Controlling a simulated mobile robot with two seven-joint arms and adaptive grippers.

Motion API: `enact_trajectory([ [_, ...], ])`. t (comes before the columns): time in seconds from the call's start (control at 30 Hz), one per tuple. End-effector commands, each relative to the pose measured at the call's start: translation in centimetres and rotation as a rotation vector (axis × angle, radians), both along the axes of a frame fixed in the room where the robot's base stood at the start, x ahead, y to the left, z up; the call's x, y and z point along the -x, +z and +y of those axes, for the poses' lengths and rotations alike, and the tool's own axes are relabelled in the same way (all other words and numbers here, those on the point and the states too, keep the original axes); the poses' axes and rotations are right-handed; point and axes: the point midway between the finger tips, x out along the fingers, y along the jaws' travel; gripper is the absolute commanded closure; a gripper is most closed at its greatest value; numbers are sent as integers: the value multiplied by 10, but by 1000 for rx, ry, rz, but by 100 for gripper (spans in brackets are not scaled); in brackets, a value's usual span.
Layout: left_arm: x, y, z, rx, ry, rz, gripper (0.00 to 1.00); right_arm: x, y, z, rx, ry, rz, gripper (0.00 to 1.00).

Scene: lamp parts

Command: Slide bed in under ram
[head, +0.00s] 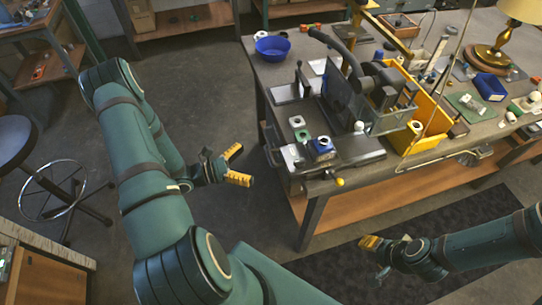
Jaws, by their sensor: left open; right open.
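A dark machine with an upright black panel (341,92) and a rounded dark arm (335,48) stands at the near left part of the workbench. A flat dark plate (358,152) lies at its foot. I cannot tell for sure which part is the bed or the ram. My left gripper (240,165) is open and empty, over the floor left of the bench and apart from it. My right gripper (374,258) is open and empty, in front of the bench above the dark mat, apart from the machine.
Small parts, including a blue block (322,146), sit at the bench's near left corner, beside a yellow knob (340,182). A yellow bin (428,112) stands to the right, a blue bowl (272,47) at the back left. A stool (15,140) stands far left.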

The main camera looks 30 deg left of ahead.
Motion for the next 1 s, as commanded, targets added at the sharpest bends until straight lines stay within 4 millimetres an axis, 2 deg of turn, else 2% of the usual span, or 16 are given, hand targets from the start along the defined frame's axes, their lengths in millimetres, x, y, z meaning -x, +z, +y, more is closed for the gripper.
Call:
enact_trajectory([
  [0.2,-32,0,-28,1,-4,-1,5,0,2,0,0,0,0,53],
  [0.4,-51,0,-44,0,-2,0,5,0,3,0,-1,0,0,53],
  [0.83,-58,0,-50,-1,0,1,5,0,3,0,-1,0,0,53],
  [0.87,-58,0,-50,-1,0,1,11,0,3,0,-1,0,0,53],
  [1.0,-58,0,-50,-1,0,1,60,0,3,0,0,0,0,53],
])
